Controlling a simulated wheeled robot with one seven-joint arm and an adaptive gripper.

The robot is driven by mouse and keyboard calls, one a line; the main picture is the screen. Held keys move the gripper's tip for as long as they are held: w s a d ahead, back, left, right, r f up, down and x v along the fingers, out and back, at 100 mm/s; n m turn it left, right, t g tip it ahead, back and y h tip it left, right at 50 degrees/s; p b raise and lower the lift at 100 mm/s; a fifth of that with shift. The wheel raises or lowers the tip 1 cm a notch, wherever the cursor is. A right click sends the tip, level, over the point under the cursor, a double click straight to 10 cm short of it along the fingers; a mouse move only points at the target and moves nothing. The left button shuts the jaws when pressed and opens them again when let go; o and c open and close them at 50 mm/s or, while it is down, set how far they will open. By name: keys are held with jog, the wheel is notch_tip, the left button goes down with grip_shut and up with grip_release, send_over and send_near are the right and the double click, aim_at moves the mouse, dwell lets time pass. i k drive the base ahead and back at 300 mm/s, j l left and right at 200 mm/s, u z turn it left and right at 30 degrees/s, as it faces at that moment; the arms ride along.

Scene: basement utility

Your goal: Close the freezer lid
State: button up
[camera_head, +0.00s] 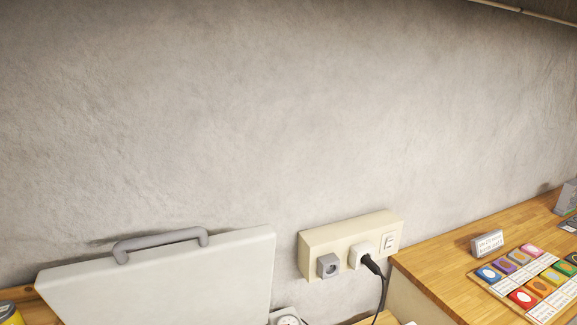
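The freezer lid (170,282) is a pale grey panel at the lower left of the head view. It stands raised close to the wall, with its lower part cut off by the frame's bottom edge. A darker grey bar handle (160,241) runs along its top edge. The freezer body is out of view below. My gripper is not in view.
A cream socket box (345,238) on the wall holds a black plug (371,264) with a hanging cable. A wooden counter (432,262) at right bears colourful cards (537,283) and a small sign (487,243).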

aim_at(225, 279)
jog(key=u, duration=1.35)
